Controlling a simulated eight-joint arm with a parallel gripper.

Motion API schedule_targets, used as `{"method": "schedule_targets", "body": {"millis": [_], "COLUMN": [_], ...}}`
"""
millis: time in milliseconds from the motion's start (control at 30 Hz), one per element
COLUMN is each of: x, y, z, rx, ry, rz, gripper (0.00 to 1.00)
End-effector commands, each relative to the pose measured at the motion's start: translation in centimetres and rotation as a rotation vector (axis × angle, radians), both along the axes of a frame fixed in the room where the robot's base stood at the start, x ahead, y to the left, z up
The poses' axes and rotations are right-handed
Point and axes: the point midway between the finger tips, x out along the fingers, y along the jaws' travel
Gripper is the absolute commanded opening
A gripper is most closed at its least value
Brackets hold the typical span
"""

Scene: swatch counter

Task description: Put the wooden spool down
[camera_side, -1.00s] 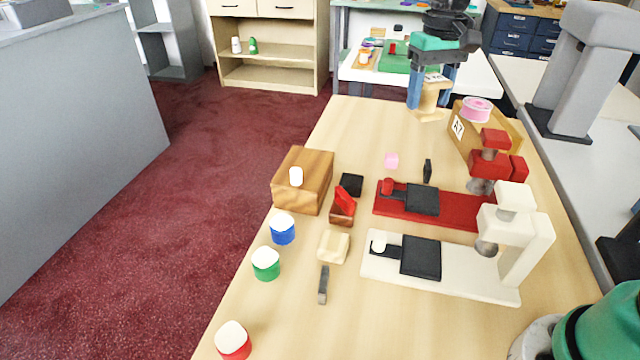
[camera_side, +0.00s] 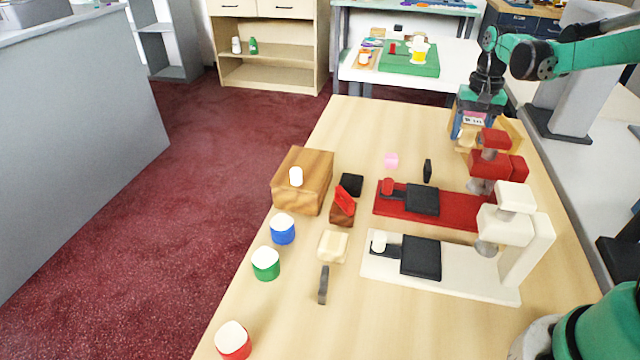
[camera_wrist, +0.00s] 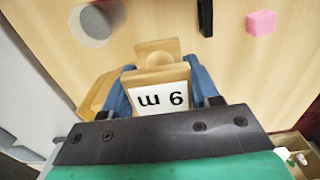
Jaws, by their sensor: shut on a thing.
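The wooden spool (camera_wrist: 155,72) is pale wood and carries a white label that reads "6 m" upside down in the wrist view. My gripper (camera_wrist: 160,84) is shut on it, with a blue finger on each side. In the side view my gripper (camera_side: 468,130) points down at the back right of the table (camera_side: 350,120), and the spool (camera_side: 464,143) shows below the fingers. The spool is in front of the tan wooden box (camera_side: 511,133), which is mostly hidden. I cannot tell whether the spool touches the table.
The red press (camera_side: 455,210) stands close in front, with the white press (camera_side: 470,280) nearer. A pink block (camera_side: 391,160) and a black upright piece (camera_side: 427,170) are to the left. A wooden block (camera_side: 315,170) stands farther left. The table's back left is clear.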

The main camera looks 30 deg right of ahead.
Motion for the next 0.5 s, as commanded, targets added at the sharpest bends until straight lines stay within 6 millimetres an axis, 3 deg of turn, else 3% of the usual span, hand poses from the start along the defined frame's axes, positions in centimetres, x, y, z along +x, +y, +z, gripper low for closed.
{"method": "schedule_targets", "body": {"millis": [100,500], "x": [0.0,0.0], "y": [0.0,0.0], "z": [-2.2,-6.8], "rx": [0.0,0.0], "ry": [0.0,0.0], "rz": [0.001,0.001], "gripper": [0.0,0.0]}}
